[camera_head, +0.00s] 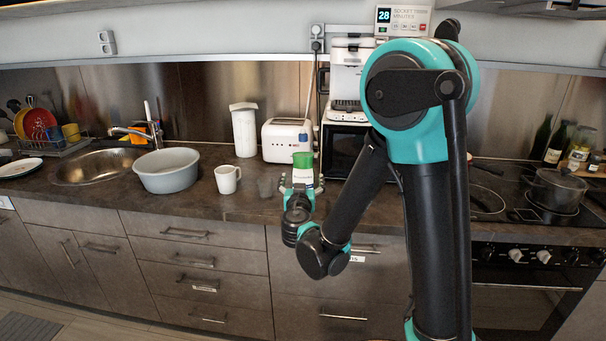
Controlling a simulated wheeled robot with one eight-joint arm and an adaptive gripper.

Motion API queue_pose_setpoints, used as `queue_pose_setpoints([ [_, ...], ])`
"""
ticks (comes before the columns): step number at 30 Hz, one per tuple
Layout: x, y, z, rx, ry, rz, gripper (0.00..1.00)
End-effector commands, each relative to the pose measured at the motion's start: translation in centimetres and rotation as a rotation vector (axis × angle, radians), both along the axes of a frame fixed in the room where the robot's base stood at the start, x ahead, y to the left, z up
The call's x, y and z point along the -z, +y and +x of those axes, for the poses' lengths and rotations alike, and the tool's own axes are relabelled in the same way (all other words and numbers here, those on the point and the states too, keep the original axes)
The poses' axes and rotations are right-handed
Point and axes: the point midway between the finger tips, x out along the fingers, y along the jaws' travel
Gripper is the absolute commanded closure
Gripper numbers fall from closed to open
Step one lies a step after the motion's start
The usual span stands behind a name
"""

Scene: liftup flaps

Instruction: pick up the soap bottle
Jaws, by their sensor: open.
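A small bottle (303,161), green above and white below, stands near the front edge of the counter; it looks like the soap bottle. My gripper (302,184) is at the counter's front edge, pointing toward the back. It is open, with one finger to the left and one to the right of the bottle's lower part in the picture. The gripper body hides the bottle's base. I cannot tell whether the fingers touch it or how deep it sits between them.
Behind are a toaster (282,141), a white pitcher (244,131) and a coffee machine (350,75). A grey basin (166,172) stands by the sink (95,167). A pot (555,190) sits on the stove.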

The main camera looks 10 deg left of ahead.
Motion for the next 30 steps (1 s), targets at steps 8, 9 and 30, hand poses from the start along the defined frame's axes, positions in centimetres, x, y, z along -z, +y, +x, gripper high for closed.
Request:
queue_pose_setpoints([
  [8, 0.0, 0.1, 5.2, 0.004, 0.001, 0.0, 0.11],
  [9, 0.0, 0.2, 5.7, 0.003, 0.001, 0.0, 0.11],
  [30, 0.2, 1.0, 11.8, 0.001, 0.001, -0.001, 0.11],
])
